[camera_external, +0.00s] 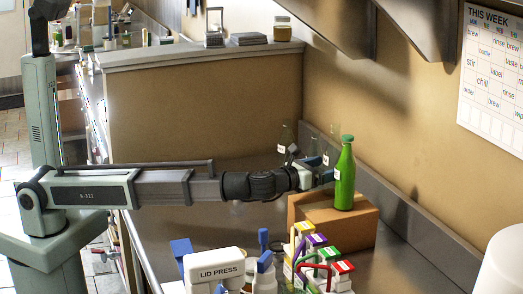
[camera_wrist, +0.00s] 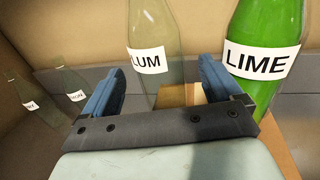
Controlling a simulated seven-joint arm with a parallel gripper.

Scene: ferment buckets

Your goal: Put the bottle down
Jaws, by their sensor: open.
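A green bottle (camera_external: 345,180) with a green cap appears to stand upright on a cardboard box (camera_external: 362,228). Its label reads LIME in the wrist view (camera_wrist: 262,60). My gripper (camera_external: 322,176) is at the bottle's left side, near the box's top. In the wrist view my gripper (camera_wrist: 160,78) has its two blue fingers apart with nothing held. The LIME bottle is outside the right finger there, very close to it; I cannot tell whether they touch. A clear bottle (camera_wrist: 152,28), its label partly hidden and reading LUM, shows beyond the gap between the fingers.
More clear bottles (camera_wrist: 68,85) stand along the back wall at the left. A white LID PRESS box (camera_external: 215,268) and several cartons with coloured tops (camera_external: 318,262) are in front of the cardboard box. The counter right of the box is clear.

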